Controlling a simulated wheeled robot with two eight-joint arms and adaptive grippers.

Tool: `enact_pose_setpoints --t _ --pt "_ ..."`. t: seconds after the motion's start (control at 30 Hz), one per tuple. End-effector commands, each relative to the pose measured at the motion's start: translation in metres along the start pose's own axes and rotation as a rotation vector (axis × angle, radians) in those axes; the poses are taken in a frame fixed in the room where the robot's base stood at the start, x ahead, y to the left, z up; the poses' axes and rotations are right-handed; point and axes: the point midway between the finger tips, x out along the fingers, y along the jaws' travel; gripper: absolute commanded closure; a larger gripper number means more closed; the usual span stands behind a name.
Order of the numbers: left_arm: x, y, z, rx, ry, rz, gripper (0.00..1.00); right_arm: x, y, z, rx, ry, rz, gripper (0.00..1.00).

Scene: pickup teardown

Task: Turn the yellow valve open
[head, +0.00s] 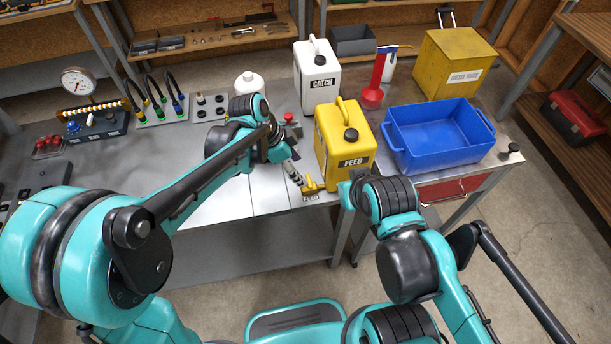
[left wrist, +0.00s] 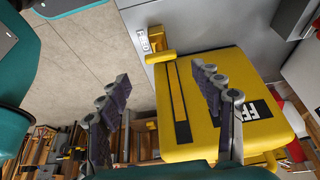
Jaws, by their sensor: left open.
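The yellow valve (head: 312,186) sits at the front edge of the metal bench, beside a FEED label and in front of the yellow FEED can (head: 345,145). In the left wrist view the valve (left wrist: 160,46) shows as a small yellow handle on the bench edge beside the can (left wrist: 215,120). My left gripper (head: 295,175) is just left of the valve in the head view. In the left wrist view my left gripper (left wrist: 160,73) has its two fingers wide apart with nothing between them; the valve lies beyond the fingertips.
A white CATCH can (head: 317,80) stands behind the FEED can, with a red funnel-like item (head: 374,85) to its right. A blue bin (head: 437,130) is right of the FEED can.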

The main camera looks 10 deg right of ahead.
Motion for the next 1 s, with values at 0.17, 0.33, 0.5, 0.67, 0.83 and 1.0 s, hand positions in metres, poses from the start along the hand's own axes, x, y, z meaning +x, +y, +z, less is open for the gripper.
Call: enact_pose_setpoints --t 0.17,0.33,0.5,0.67,0.83,1.0 --pt "0.034 0.000 0.001 0.000 0.000 0.000 0.34 0.009 0.000 0.006 0.000 0.000 0.000 1.00" --pt "0.054 0.000 0.001 -0.002 0.000 -0.002 0.34 0.013 0.000 0.009 0.000 0.000 0.000 1.00" --pt "0.061 0.000 0.000 -0.003 0.000 -0.002 0.34 0.014 0.000 0.010 0.000 0.000 0.000 1.00" --pt "0.061 0.000 0.000 -0.004 0.000 -0.003 0.34 0.014 0.000 0.010 0.000 0.000 0.000 1.00" --pt "0.061 0.000 0.001 -0.004 -0.001 -0.003 0.66 0.014 0.000 0.010 0.000 0.000 0.000 1.00" --pt "0.061 0.000 0.001 -0.004 -0.001 -0.003 0.84 0.014 0.000 0.010 0.000 0.000 0.000 1.00"
